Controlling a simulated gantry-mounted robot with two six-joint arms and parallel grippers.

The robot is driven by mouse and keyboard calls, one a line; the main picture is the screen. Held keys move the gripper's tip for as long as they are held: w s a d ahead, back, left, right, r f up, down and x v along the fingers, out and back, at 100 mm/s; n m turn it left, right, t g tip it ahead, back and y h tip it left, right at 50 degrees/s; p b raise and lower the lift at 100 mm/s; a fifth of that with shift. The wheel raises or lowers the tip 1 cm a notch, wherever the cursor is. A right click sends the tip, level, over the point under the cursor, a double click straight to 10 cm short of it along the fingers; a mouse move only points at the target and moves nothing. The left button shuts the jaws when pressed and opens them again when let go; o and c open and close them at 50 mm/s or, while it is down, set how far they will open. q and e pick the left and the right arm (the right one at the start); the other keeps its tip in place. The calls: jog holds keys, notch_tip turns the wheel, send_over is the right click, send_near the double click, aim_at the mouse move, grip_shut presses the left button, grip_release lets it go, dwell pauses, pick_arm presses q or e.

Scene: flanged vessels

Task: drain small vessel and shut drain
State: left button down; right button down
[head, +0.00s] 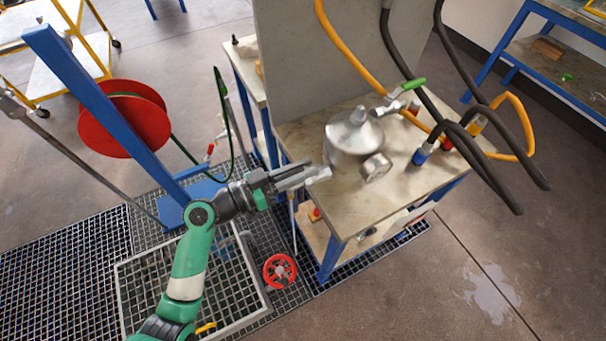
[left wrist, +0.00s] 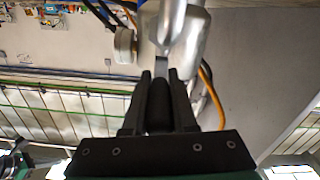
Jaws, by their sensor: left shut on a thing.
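The small vessel (head: 342,151), silver with a conical top, stands on the worktable near its left edge. In the left wrist view a silver body (left wrist: 192,45), apparently the vessel, is at the top. My left gripper (head: 308,177) reaches in from the left, beside the vessel. In the left wrist view its fingers (left wrist: 160,100) are shut on a black handle (left wrist: 159,106), whose metal stem (left wrist: 162,68) runs up toward the silver body. The handle looks like the drain lever; its valve position cannot be told. My right gripper is not in view.
The worktable (head: 408,180) carries a short round fitting (head: 376,167), a green-handled valve (head: 405,88) and coloured hose couplings. Orange and black hoses (head: 503,188) hang over its right side. A blue post with a red hose reel (head: 135,125) stands left. A red handwheel (head: 280,270) sits low over grating.

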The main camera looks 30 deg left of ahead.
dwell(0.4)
pick_arm(q)
jog(key=c, duration=0.7)
grip_release()
